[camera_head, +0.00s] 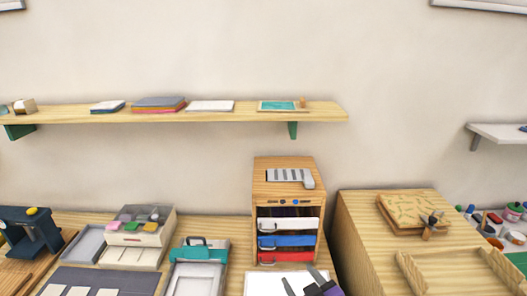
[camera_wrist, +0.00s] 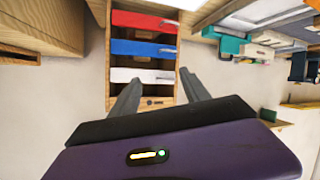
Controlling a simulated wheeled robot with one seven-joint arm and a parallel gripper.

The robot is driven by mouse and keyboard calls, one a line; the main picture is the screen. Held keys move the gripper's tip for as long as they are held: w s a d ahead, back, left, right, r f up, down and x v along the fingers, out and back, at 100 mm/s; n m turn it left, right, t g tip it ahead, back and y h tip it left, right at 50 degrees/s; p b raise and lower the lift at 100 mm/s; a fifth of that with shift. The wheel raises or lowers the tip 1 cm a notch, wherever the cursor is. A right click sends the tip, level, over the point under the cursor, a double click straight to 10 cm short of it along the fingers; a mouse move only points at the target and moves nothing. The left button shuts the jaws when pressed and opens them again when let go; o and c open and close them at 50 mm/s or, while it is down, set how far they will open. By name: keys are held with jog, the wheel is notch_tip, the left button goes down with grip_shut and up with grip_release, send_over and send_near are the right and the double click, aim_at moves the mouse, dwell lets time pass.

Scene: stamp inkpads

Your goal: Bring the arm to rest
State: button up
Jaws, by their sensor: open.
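My gripper (camera_head: 300,280) shows at the bottom of the head view, with grey fingers and a purple body partly cut off by the frame edge. Its two fingers stand apart with nothing between them. In the wrist view my gripper (camera_wrist: 160,80) is also open and empty. The wooden drawer cabinet (camera_head: 285,167) stands behind it, with white, blue and red drawer fronts. The cabinet (camera_wrist: 168,101) appears upside down beyond the fingers in the wrist view. I see no contact between the fingers and the cabinet.
A white panel (camera_head: 262,285) lies in front of the cabinet. A teal-topped stamp box (camera_head: 200,254) and a tray of colored pads (camera_head: 140,226) stand to the left. A wooden box (camera_head: 365,230) stands to the right. A shelf (camera_head: 220,114) runs along the wall above.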

jog(key=s+d+r+m+h, duration=0.1)
jog(key=s+d+m, duration=0.1)
jog(key=s, duration=1.2)
jog(key=s+d+r+m+t+h+b, duration=0.1)
jog(key=s+d, duration=0.4)
jog(key=s, duration=0.9)
jog(key=s+d+r+m+h+b, duration=0.1)
jog(key=s+d+m, duration=0.2)
jog(key=s, duration=1.1)
jog(key=shift+s+d+r+t+h, duration=0.25)
jog(key=shift+s+d+t+h, duration=0.05)
jog(key=shift+s+d, duration=0.1)
